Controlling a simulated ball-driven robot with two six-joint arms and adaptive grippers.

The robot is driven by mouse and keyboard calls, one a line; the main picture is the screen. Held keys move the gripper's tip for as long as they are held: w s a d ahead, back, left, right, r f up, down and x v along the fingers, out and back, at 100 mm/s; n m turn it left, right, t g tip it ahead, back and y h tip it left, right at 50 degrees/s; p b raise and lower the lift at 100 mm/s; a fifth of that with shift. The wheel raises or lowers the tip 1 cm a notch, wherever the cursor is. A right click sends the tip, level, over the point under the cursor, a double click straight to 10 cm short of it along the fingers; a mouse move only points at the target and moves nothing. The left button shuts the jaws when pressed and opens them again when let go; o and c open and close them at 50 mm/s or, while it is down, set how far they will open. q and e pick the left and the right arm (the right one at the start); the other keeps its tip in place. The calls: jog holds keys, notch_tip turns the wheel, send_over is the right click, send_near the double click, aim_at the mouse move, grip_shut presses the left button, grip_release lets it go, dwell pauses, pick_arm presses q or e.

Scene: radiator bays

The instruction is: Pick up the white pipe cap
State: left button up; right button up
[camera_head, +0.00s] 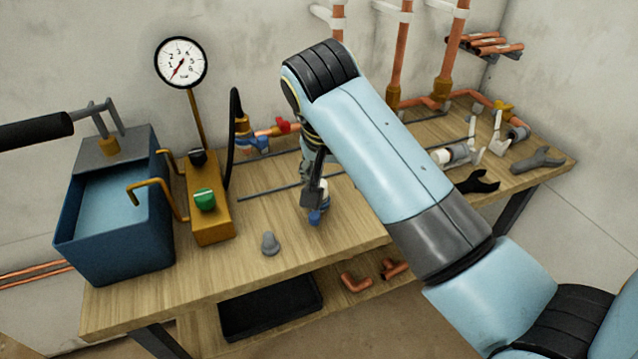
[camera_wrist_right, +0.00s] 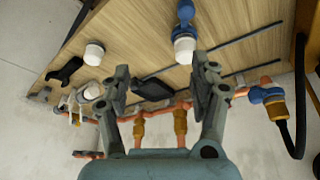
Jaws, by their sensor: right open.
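A white pipe cap (camera_wrist_right: 94,54) stands on the wooden bench in the right wrist view, left of my fingers; in the head view my arm hides that spot. Another white round piece (camera_wrist_right: 91,92) shows lower left of it. My right gripper (camera_wrist_right: 160,78) is open and empty above the bench. In the head view the right gripper (camera_head: 314,186) points down, close over a blue fitting with a white top (camera_head: 318,214). That fitting (camera_wrist_right: 185,40) lies beyond the fingertips in the wrist view. I cannot tell whether the gripper touches it. My left gripper is not in view.
A blue pump tank (camera_head: 115,235) and a gauge stand (camera_head: 212,220) take up the left bench end. A grey plug (camera_head: 270,243) stands near the front edge. Wrenches (camera_head: 478,182) and white clips lie at right; copper pipes (camera_head: 397,60) rise along the wall.

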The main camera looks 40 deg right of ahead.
jog(key=m, duration=0.2)
send_near(324, 182)
jog(key=x, duration=0.4)
jog(key=shift+w+a+f, duration=0.1)
jog(key=shift+a, duration=0.05)
jog(key=x, duration=0.6)
jog(key=shift+w+a, duration=0.15)
jog(key=shift+w, duration=0.15)
jog(key=c, duration=1)
